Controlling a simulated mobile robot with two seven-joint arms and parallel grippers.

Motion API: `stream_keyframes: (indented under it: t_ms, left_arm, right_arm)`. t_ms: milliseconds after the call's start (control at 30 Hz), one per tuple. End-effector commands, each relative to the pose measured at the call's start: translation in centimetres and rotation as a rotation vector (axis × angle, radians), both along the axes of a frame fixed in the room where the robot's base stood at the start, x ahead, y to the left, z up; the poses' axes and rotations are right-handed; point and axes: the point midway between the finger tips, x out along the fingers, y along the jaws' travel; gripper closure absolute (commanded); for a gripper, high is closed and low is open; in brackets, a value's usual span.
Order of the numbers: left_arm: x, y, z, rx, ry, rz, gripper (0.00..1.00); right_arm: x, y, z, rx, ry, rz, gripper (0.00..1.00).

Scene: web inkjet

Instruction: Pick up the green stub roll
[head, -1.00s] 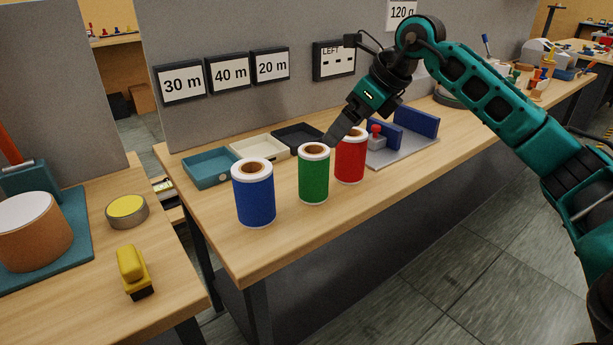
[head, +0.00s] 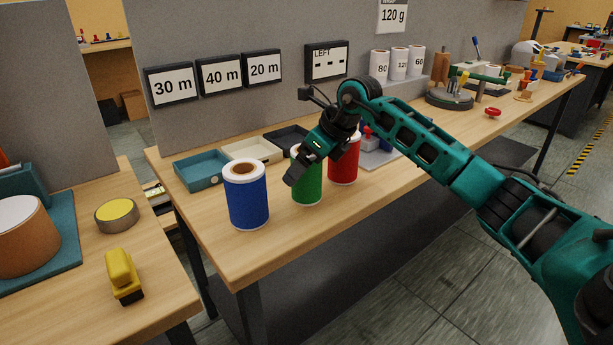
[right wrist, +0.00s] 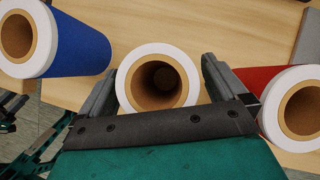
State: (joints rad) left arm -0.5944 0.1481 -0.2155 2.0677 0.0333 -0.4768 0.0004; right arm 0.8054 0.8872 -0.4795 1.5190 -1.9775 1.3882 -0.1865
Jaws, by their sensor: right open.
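The green stub roll (head: 309,188) stands upright on the bench between the blue roll (head: 248,200) and the red roll (head: 343,168). My right gripper (head: 298,170) is at its top in the head view and hides part of its rim. In the right wrist view the green roll's white end and brown hollow core (right wrist: 158,84) lie between the two fingers of my open right gripper (right wrist: 160,66). I cannot tell whether either finger touches it. The blue roll (right wrist: 75,48) and red roll (right wrist: 298,112) flank the fingers. My left gripper is not in view.
Shallow teal (head: 200,174), cream (head: 252,150) and dark (head: 287,138) trays sit behind the rolls. A grey plate (head: 378,158) with blue blocks lies behind the red roll, partly hidden by my arm. The bench front is clear.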

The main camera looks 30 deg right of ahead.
Motion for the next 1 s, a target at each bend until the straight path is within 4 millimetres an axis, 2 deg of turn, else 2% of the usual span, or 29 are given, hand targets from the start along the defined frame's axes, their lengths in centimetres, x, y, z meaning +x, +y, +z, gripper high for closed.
stream_keyframes:
  t_ms: [167,800,1000]
  left_arm:
    - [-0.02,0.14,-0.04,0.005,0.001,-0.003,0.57]
    - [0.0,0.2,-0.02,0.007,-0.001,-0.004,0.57]
    - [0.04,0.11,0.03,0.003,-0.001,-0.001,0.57]
  right_arm:
    - [0.01,-0.01,0.01,0.0,0.0,0.0,0.01]
    - [-0.01,-0.01,0.06,0.0,-0.001,0.0,0.61]
    - [0.01,-0.02,0.14,0.0,-0.002,0.001,0.62]
